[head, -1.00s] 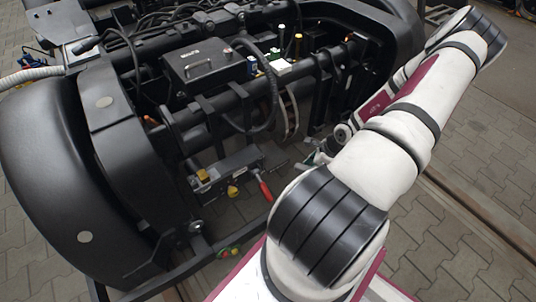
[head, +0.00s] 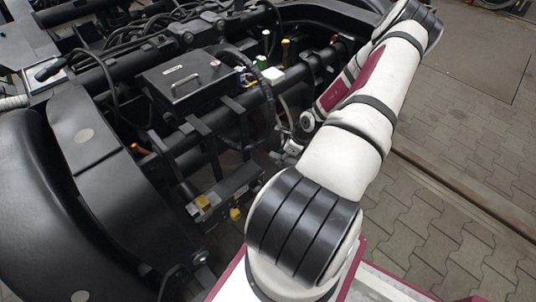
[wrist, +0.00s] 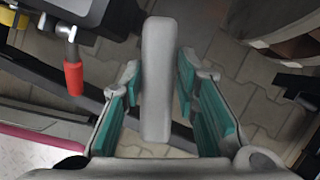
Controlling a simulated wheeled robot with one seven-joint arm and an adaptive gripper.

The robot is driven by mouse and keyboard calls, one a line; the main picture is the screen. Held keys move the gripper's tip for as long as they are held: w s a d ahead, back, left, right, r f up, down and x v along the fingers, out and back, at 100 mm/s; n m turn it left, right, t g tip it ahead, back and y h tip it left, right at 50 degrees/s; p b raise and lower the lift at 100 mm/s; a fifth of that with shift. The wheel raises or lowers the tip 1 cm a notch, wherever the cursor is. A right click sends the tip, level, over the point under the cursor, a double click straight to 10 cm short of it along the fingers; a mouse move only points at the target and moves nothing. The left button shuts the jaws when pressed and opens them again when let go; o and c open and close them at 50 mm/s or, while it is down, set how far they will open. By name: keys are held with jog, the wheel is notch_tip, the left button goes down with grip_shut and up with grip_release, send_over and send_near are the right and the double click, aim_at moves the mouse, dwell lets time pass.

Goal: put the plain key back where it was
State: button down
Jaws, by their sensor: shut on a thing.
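In the wrist view my gripper (wrist: 160,98) has teal pads on both sides of a plain grey bar (wrist: 156,80). The bar, which looks like the plain key, stands lengthwise in the picture between the pads, and its end reaches beyond the fingertips. I cannot tell which spot the key came from.
A red-handled lever (wrist: 73,76) is at upper left in the wrist view. The head view shows a black box (head: 185,80) with a handle, a bracket with yellow parts (head: 203,201), and black bogie frame parts. Paving (head: 430,200) at right is open.

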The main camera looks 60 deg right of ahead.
jog(key=w+d+f+b, duration=0.2)
jog(key=w+f+b, duration=0.2)
jog(key=w, duration=0.3)
jog(key=shift+w+d, duration=0.35)
jog(key=shift+d, duration=0.05)
jog(key=shift+f, duration=0.15)
jog(key=c, duration=1.2)
grip_release()
jog(key=shift+f, duration=0.1)
jog(key=shift+c, duration=0.2)
jog(key=p+v, duration=0.4)
jog(key=v, duration=0.8)
jog(key=shift+p, duration=0.3)
